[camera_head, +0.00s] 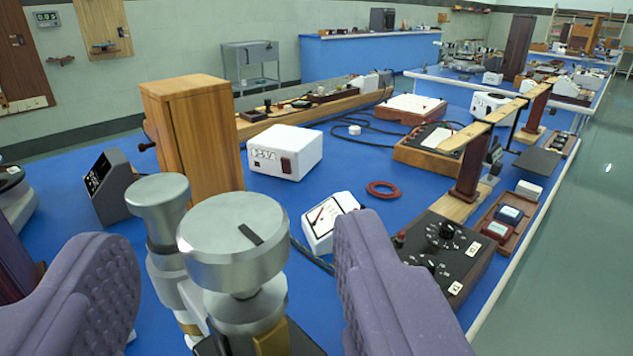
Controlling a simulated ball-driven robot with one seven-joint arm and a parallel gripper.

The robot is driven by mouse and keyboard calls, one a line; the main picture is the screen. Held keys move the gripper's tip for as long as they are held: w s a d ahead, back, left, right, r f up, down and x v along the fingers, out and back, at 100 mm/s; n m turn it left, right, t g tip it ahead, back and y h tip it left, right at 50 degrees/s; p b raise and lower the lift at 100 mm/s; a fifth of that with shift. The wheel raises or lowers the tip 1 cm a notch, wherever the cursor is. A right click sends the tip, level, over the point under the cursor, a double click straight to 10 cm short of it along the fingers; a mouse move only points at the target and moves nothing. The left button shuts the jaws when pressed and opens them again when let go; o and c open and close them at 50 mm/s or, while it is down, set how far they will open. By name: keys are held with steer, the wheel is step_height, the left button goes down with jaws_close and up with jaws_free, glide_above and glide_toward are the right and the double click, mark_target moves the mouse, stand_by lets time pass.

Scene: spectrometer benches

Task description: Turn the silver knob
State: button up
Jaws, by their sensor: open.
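The silver knob (226,262) is a wide round metal disc with a dark line mark on its top. It sits on a metal stem and a silver cylindrical body in the near foreground. A smaller silver cylinder (160,194) stands just behind it to the left. My gripper (232,270) shows as two purple padded fingers, one at the lower left and one at the lower right. It is open, with the knob in the gap between the fingers. Visible space separates the left finger from the knob, and the right finger also appears apart from it. The lower part of the instrument is partly hidden.
A blue bench (330,165) carries a tall wooden box (205,140), a white box (285,152), a white meter (328,220) and a black control panel (450,255). A red ring (384,189) and dark cables lie between them. The floor is free at right.

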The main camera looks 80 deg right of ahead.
mark_target(227, 264)
steer(key=shift+b+x, duration=0.35)
steer(key=shift+x, duration=1.5)
steer(key=shift+w, duration=0.1)
steer(key=c, duration=0.9)
steer(key=shift+c, duration=0.2)
